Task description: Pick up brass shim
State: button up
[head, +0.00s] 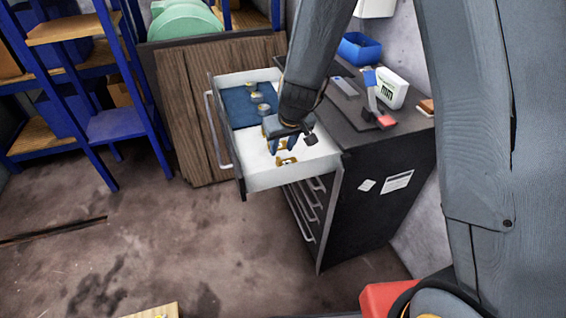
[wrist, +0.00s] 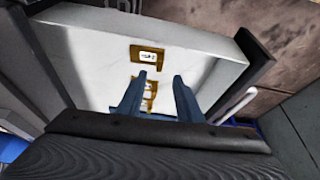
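Several small brass-coloured pieces with white labels lie on the white floor of an open drawer. One brass shim (wrist: 148,55) lies apart from the others, beyond my fingertips in the wrist view; in the head view a brass piece (head: 286,161) shows near the drawer's front. More brass pieces (wrist: 149,95) show in a row between my fingers, partly hidden by the left finger. My gripper (wrist: 158,77) points down into the drawer with its two blue fingers apart and nothing visibly held. In the head view my gripper (head: 284,144) is over the drawer's white part.
The open drawer (head: 290,178) has raised walls around my gripper. The dark cabinet top (head: 352,122) carries a blue bin (head: 358,48) and a white box (head: 391,90). Blue shelving stands left.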

aim_at(279, 160)
jog(key=b+x, duration=0.1)
jog(key=x, duration=0.1)
jog(key=b+x, duration=0.3)
jog(key=x, duration=0.1)
jog(key=shift+s+d+f+b, duration=0.1)
jog(key=shift+s+f+b, duration=0.05)
jog(key=shift+f+b, duration=0.2)
jog(key=shift+w+f+b, duration=0.25)
jog(key=shift+f+b, duration=0.1)
jog(key=shift+f, duration=0.1)
grip_shut()
